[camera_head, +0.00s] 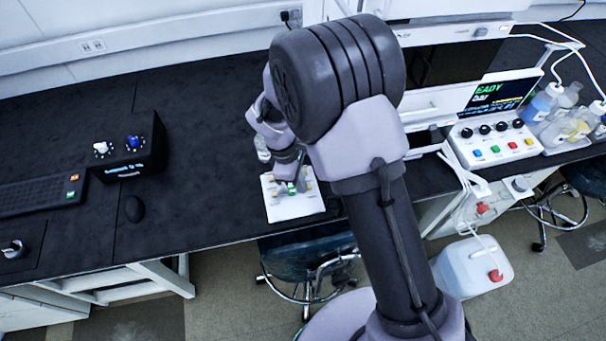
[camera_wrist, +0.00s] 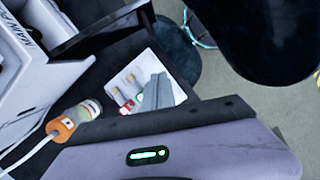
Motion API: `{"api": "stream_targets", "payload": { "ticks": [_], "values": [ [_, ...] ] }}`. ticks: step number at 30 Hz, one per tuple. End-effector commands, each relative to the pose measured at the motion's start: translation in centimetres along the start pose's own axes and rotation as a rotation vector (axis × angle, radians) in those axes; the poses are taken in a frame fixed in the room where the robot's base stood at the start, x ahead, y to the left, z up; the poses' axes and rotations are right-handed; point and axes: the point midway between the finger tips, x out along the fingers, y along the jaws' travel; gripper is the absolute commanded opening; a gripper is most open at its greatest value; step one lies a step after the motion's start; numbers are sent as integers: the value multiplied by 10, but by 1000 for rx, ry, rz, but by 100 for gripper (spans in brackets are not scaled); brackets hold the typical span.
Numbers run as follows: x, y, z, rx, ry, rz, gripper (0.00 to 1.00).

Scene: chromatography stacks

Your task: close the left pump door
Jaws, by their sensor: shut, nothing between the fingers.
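My gripper (camera_head: 297,178) is shut and empty. It hangs above a white tray at the front edge of the black bench. Its grey fingers (camera_wrist: 157,92) show over the same tray in the wrist view. A white instrument stack (camera_head: 455,33) stands behind my arm at the right, and my arm hides much of its left side. In the wrist view a white module (camera_wrist: 35,65) with partly readable "MAIN P" lettering is at the upper left. A dark panel (camera_wrist: 100,32) juts out beside it, apart from my fingers. I cannot tell for sure whether this is the left pump door.
The white tray (camera_head: 300,208) holds small vials. A bottle with an orange cap (camera_wrist: 62,127) and tube stands close by. A control box with knobs (camera_head: 495,136) and a screen (camera_head: 508,90) are at the right.

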Motion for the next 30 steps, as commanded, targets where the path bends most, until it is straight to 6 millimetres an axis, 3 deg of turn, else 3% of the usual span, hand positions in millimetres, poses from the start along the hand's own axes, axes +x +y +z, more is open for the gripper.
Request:
{"api": "stream_targets", "payload": {
  "ticks": [1, 7, 15, 30],
  "values": [
    [15, -1, 0, 0, -2, -3, 0],
    [54, 0, 3, 3, 0, -1, 0],
    [58, 0, 36, 4, 0, 0, 0],
    [58, 0, 40, -3, 1, 1, 0]
  ]
}}
